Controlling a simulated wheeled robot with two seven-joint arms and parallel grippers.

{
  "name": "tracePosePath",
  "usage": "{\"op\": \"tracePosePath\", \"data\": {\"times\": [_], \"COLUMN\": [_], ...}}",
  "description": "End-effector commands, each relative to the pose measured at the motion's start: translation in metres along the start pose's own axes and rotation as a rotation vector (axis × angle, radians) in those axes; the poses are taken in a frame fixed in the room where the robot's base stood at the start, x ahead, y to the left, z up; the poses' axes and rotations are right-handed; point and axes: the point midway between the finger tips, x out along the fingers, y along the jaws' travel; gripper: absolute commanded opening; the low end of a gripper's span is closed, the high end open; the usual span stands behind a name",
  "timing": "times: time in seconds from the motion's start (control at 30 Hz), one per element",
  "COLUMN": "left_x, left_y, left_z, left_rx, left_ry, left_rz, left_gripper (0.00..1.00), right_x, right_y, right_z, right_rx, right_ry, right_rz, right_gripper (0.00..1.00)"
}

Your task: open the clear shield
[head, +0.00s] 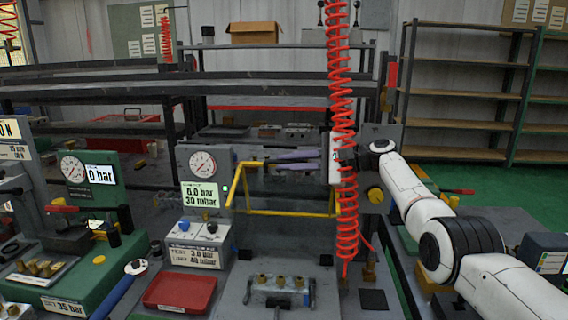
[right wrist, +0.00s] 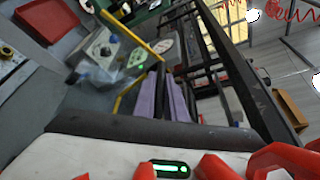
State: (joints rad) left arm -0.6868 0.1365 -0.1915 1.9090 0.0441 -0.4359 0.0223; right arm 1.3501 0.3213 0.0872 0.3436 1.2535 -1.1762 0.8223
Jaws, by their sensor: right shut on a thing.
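The clear shield shows as a see-through panel with a yellow frame (head: 285,212) in the middle of the head view, in front of the gauge panel and above the grey bench. The frame also shows in the right wrist view (right wrist: 128,28), with its bars meeting near my fingertips. My right gripper (head: 266,164) reaches in from the right with its purple-grey fingers pointing left, at the top of the frame. In the right wrist view the fingers (right wrist: 160,72) are close together on the frame; the exact contact is partly hidden. My left gripper is not in view.
A red coiled hose (head: 342,120) hangs in front of my right wrist. A gauge panel (head: 205,165) reads 6.0 bar and 30 mbar. A valve block (head: 280,285), a red tray (head: 180,292) and a switch box (head: 197,246) stand on the bench. Green test stations are at the left.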

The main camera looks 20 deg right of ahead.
Motion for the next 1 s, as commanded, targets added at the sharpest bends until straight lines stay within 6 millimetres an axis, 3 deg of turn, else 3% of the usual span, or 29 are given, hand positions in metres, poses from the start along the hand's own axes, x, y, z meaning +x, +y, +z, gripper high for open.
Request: {"op": "tracePosePath", "data": {"times": [0.53, 0.57, 0.67, 1.0], "left_x": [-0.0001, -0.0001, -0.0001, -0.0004], "left_y": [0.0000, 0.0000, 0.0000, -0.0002], "left_z": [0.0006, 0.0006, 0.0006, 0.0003], "left_rx": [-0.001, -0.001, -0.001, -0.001], "left_ry": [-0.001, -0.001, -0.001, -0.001], "left_rz": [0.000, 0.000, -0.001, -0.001], "left_gripper": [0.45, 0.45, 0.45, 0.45], "right_x": [-0.0015, -0.0014, -0.0014, -0.0028], "right_y": [0.0039, 0.0039, 0.0035, 0.0019], "right_z": [-0.0052, -0.0052, -0.0049, -0.0041], "right_rx": [0.005, 0.005, 0.006, 0.009], "right_ry": [0.009, 0.009, 0.008, 0.005], "right_rz": [0.014, 0.014, 0.012, 0.008], "right_gripper": [0.00, 0.13, 0.29, 0.29]}}
